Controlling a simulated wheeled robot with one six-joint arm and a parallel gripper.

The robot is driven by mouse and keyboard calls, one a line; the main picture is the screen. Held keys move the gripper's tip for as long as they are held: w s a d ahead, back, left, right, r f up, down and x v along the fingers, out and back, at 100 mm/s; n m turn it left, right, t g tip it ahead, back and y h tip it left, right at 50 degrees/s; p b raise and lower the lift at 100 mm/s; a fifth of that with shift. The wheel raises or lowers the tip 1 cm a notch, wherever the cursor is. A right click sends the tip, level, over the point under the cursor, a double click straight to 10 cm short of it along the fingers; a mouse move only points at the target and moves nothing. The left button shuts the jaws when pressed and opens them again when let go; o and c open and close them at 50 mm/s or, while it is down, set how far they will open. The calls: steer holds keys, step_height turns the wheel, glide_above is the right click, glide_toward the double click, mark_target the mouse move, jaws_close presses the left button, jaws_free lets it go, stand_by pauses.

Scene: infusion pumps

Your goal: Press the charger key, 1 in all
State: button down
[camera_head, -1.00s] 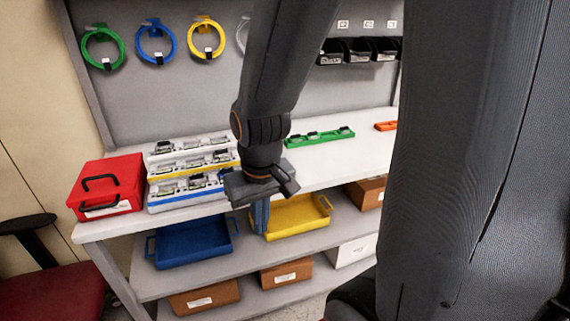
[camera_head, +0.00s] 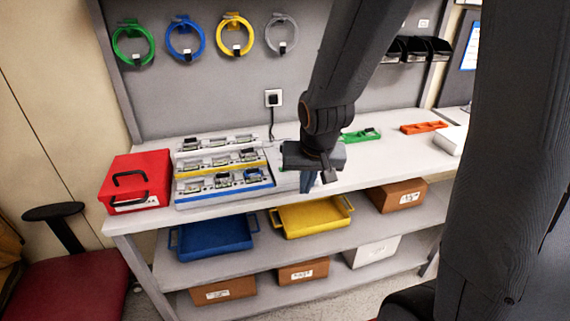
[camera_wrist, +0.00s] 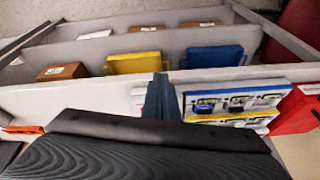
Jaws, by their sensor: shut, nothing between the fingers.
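My gripper (camera_head: 308,183) points down by the table's front edge, just right of the tiered rack. Its blue-grey fingers are shut and empty; they also show in the wrist view (camera_wrist: 161,95). The rack (camera_head: 222,190) has white, yellow and blue-edged tiers holding several small devices; part of it shows in the wrist view (camera_wrist: 277,88). A wall socket (camera_head: 273,98) has a dark cable running down to the tabletop behind the rack's right side. A pale surface (camera_head: 285,181) lies between rack and gripper, partly covered. I cannot make out a charger key.
A red box (camera_head: 137,183) stands left of the rack. Green (camera_head: 361,135) and orange (camera_head: 424,127) trays lie to the right on the white table. Blue (camera_head: 213,239) and yellow (camera_head: 313,217) bins sit on the shelf below. A chair (camera_head: 75,270) stands at left.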

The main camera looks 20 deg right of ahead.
steer(key=w+r+m+t+p, duration=0.2)
steer(key=w+r, duration=0.1)
steer(key=w, duration=0.4)
steer(key=w+a+r+m+t+y+p, duration=0.1)
steer(key=w+r+m+t+p, duration=0.1)
steer(key=w, duration=0.6)
step_height(320, 180, up, 2)
steer(key=shift+r+m+t+p, duration=0.1)
steer(key=shift+m+t+p, duration=0.2)
steer(key=shift+m+t, duration=0.25)
step_height(320, 180, down, 8)
steer(key=b, duration=0.7)
steer(key=shift+f+b, duration=0.45)
steer(key=shift+f, duration=0.45)
